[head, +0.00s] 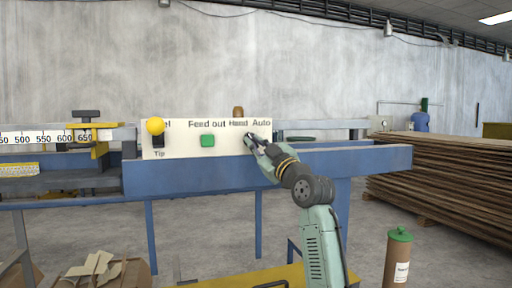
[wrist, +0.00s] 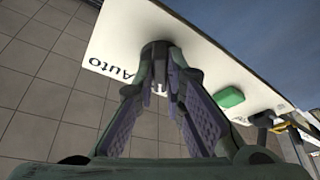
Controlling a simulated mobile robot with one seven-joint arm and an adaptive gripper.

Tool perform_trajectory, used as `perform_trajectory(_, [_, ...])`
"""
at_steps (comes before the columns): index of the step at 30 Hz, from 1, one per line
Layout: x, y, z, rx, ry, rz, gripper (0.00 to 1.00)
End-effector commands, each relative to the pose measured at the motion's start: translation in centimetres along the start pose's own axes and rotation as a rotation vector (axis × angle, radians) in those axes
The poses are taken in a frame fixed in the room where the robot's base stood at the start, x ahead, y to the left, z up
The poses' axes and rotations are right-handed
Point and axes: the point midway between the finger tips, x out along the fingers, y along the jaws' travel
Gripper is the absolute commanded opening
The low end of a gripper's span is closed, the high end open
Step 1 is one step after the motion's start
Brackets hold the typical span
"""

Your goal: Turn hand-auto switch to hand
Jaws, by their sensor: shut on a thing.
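The white control panel (head: 180,148) carries the labels Feed out, Hand and Auto in the head view. The hand-auto switch is a dark round knob (wrist: 156,48) on the panel, beside the word Auto in the wrist view. My gripper (head: 251,139) is at the panel's right part, just below the Hand and Auto labels. In the wrist view its two fingers (wrist: 160,72) are closed on the sides of the knob. In the head view my gripper hides most of the knob. Which way the knob points cannot be told.
A green button (head: 207,141) sits left of the knob, with a yellow ball-topped lever (head: 155,126) farther left. A blue beam (head: 355,161) runs below the panel. A stack of brown boards (head: 440,185) and a brown cylinder with a green top (head: 398,258) are at right.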

Motion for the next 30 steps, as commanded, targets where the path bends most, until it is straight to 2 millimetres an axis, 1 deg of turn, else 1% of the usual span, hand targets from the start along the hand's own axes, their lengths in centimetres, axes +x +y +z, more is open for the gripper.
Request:
perform_trajectory(17, [0.01, 0.01, 0.04, -0.030, -0.001, -0.012, 0.00])
perform_trajectory(18, [0.01, 0.01, 0.05, -0.030, -0.002, -0.012, 0.13])
perform_trajectory(26, [0.00, 0.03, 0.02, -0.029, -0.001, -0.012, 0.30])
perform_trajectory(30, [0.00, 0.03, 0.01, -0.029, 0.000, -0.012, 0.31])
